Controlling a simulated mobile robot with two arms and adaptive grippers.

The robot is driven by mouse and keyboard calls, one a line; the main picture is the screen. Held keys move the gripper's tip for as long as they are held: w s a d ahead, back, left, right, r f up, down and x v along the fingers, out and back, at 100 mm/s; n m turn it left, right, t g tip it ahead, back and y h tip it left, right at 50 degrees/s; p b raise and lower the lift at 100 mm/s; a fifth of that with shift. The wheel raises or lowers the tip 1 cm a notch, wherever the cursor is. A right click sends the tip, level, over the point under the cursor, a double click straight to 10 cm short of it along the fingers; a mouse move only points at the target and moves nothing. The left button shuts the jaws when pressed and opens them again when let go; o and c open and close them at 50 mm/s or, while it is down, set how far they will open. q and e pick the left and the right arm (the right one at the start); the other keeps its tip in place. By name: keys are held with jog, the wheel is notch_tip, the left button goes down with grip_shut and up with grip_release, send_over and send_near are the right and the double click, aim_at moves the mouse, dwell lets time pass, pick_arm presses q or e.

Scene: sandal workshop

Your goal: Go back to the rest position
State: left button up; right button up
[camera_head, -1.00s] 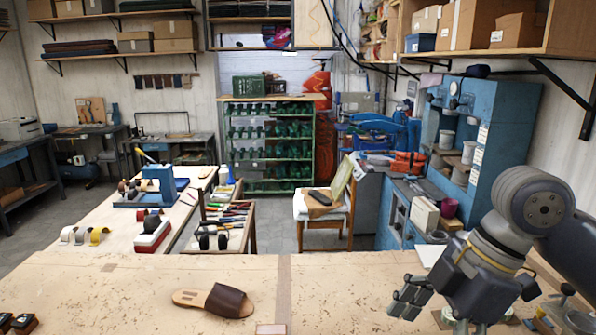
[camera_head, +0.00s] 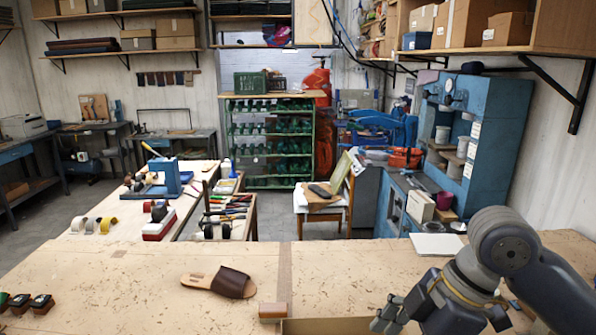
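My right gripper (camera_head: 430,322) is at the lower right, over the near edge of the workbench (camera_head: 130,265). Its fingers look spread apart, with nothing seen between them. The lower part of it is cut off by the picture's bottom edge. My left gripper is not in view. A sandal (camera_head: 232,283) with a dark brown strap and tan sole lies flat on the bench, left of my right gripper and apart from it.
A small tan block (camera_head: 272,311) lies near the front edge. A cardboard-coloured edge (camera_head: 335,327) shows below it. Several dark stamp-like pieces (camera_head: 42,303) sit at the left. A white sheet (camera_head: 436,244) lies behind my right arm. The bench's middle right is clear.

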jog(key=s+a+f+m+t, duration=0.1)
jog(key=a+f+m+t, duration=0.15)
jog(key=f, duration=0.55)
jog(key=s+a+f+m+t, duration=0.15)
jog(key=f+m, duration=0.25)
jog(key=f, duration=0.5)
jog(key=s+d+f+m+h, duration=0.5)
jog(key=s+d+f+m, duration=0.4)
jog(key=s+d+f, duration=0.3)
notch_tip(320, 180, down, 30)
jog(key=s+a+g+b, duration=0.2)
jog(key=b, duration=0.4)
pick_arm(q)
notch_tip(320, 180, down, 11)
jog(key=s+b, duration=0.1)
jog(key=b, duration=0.4)
pick_arm(e)
jog(key=s+d+f, duration=0.1)
jog(key=s+f, duration=0.7)
jog(key=f, duration=0.3)
jog(key=s+d+f+g, duration=0.1)
jog(key=s+d+f, duration=0.1)
jog(key=s+f, duration=0.7)
notch_tip(320, 180, down, 2)
jog(key=shift+d+f, duration=0.2)
jog(key=shift+d, duration=0.05)
